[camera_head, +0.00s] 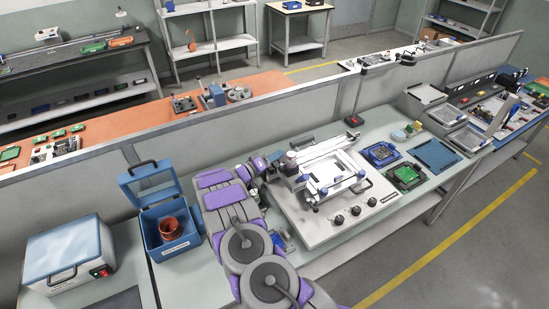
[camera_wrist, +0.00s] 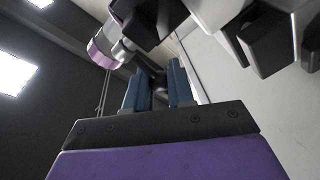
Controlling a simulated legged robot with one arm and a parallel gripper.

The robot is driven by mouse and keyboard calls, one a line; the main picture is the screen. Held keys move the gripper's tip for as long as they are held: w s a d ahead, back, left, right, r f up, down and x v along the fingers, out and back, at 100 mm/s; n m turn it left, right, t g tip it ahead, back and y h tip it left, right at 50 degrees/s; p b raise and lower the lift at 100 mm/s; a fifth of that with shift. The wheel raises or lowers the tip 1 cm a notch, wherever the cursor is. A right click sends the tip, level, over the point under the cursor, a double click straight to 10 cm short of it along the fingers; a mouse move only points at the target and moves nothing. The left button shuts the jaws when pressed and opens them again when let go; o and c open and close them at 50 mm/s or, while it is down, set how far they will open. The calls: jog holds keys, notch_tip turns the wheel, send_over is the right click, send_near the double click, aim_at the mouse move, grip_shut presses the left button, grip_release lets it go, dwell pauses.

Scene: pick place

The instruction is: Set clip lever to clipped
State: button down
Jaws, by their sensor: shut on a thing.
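The white machine (camera_head: 330,222) with a raised metal frame and several black knobs stands on the middle bench. My gripper is at the machine's left side, mostly hidden behind my purple and grey arm in the head view. In the wrist view, the two blue fingers of my gripper (camera_wrist: 158,72) stand close together, with a dark narrow part between them, which I take as the clip lever (camera_wrist: 158,88). The gripper is shut on it. Whether the lever is in its clipped position cannot be told.
Green and blue boards (camera_head: 405,176) lie right of the machine. A grey partition (camera_head: 200,140) runs behind the bench.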

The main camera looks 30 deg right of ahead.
jog(key=shift+f, duration=0.2)
jog(key=c, duration=1)
grip_release()
jog(key=shift+w+d, duration=0.1)
jog(key=shift+c, duration=0.2)
jog(key=shift+r, duration=0.1)
jog(key=v, duration=1.7)
jog(key=shift+a, duration=0.25)
